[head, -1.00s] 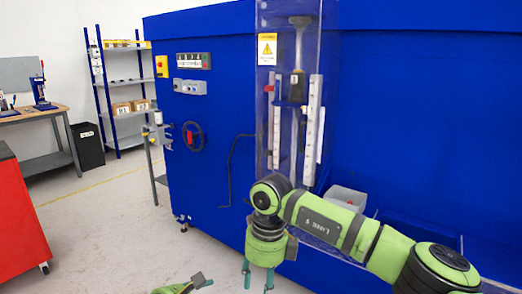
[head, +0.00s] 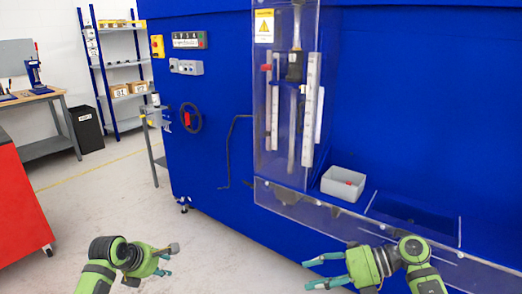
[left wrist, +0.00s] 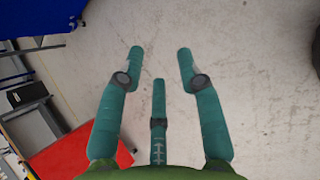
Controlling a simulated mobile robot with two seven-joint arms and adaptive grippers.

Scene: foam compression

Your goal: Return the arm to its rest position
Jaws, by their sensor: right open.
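My right gripper (head: 312,274) is at the bottom of the head view, pointing left, open with nothing between its fingers. It is in front of the blue machine's clear guard ledge. My left gripper (head: 155,270) is at the lower left of the head view over the floor. In the left wrist view its teal fingers (left wrist: 159,72) are spread wide with only bare floor between them, so it is open and empty.
The blue machine (head: 225,130) fills the middle and right, with a clear column guard (head: 262,120) and a grey bin (head: 343,184) on its ledge. A handwheel (head: 190,117) is on its side. A red cabinet (head: 20,210) stands at left. The floor between is clear.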

